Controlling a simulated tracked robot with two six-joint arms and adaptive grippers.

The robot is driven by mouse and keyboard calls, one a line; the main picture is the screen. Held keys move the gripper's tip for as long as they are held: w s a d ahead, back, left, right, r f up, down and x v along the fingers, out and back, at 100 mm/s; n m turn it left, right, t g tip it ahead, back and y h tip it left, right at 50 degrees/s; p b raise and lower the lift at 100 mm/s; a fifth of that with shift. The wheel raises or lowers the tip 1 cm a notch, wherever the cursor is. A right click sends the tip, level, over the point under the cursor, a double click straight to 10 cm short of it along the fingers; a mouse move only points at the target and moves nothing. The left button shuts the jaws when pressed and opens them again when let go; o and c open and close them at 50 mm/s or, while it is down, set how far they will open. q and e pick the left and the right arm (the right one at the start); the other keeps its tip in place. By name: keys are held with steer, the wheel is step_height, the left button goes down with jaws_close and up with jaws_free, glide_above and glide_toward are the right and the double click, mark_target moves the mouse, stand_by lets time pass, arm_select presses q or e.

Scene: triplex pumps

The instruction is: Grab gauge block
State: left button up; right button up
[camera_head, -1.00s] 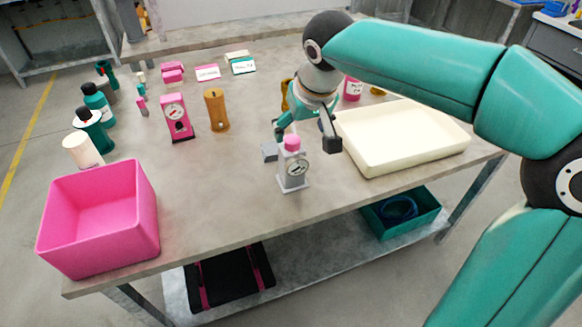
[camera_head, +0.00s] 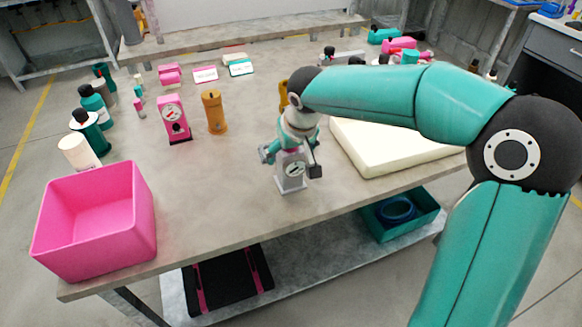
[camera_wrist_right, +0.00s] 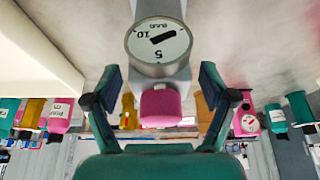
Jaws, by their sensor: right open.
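The gauge block (camera_head: 291,178) is a grey upright block with a round white dial, standing near the front middle of the table. Its pink knob (camera_wrist_right: 160,106) shows in the right wrist view, along with its dial (camera_wrist_right: 158,42). My right gripper (camera_head: 291,160) is open, with one finger on each side of the block's upper part. In the right wrist view, the open fingers (camera_wrist_right: 160,86) flank the knob and dial end with gaps on both sides. The gripper hides the block's top in the head view. My left gripper is out of view.
A pink gauge (camera_head: 173,119) and an orange cylinder (camera_head: 214,113) stand to the left. A pink bin (camera_head: 98,225) is at the front left. A cream tray (camera_head: 392,160) lies close on the right. The table in front of the block is clear.

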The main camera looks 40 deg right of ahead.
jaws_close()
stand_by(0.3)
steer(key=shift+r, duration=0.2)
